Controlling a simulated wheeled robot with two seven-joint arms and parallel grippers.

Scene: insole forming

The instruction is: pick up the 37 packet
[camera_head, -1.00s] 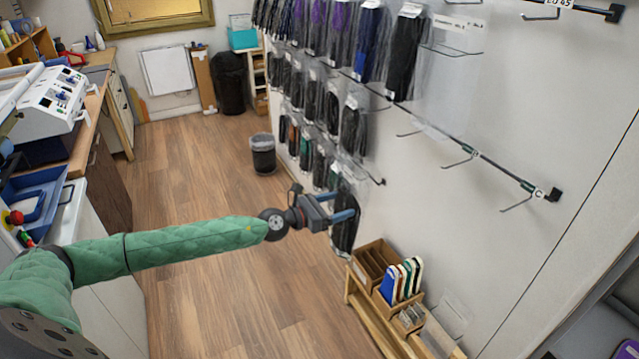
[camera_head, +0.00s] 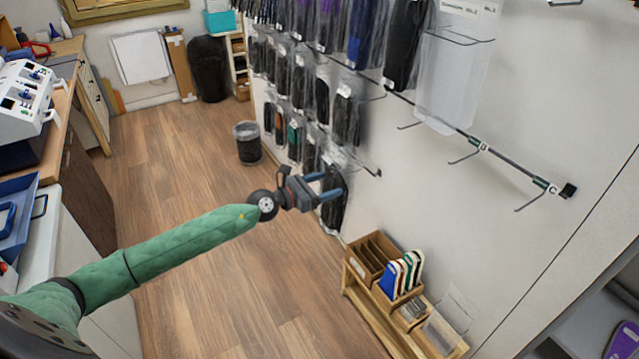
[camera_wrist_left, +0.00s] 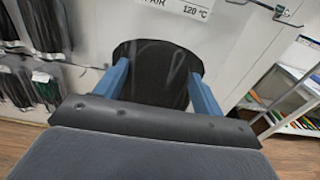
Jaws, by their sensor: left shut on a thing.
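My left gripper (camera_head: 328,186) reaches in from the left beside the wall of hanging packets. It is shut on a dark packet (camera_head: 334,212), which hangs below and behind the blue fingers in the head view. In the left wrist view the black packet (camera_wrist_left: 158,70) sits between the two blue fingers (camera_wrist_left: 158,88). A printed header above it shows "120 °C". I cannot read a size number on it, so I cannot tell whether it is the 37 packet. My right gripper is in neither view.
Several rows of packets (camera_head: 345,115) hang on wall hooks above the gripper. An empty hook rail (camera_head: 482,146) runs to the right. A wooden rack with insoles (camera_head: 400,275) stands below at the right. A bin (camera_head: 248,145) stands on the open floor.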

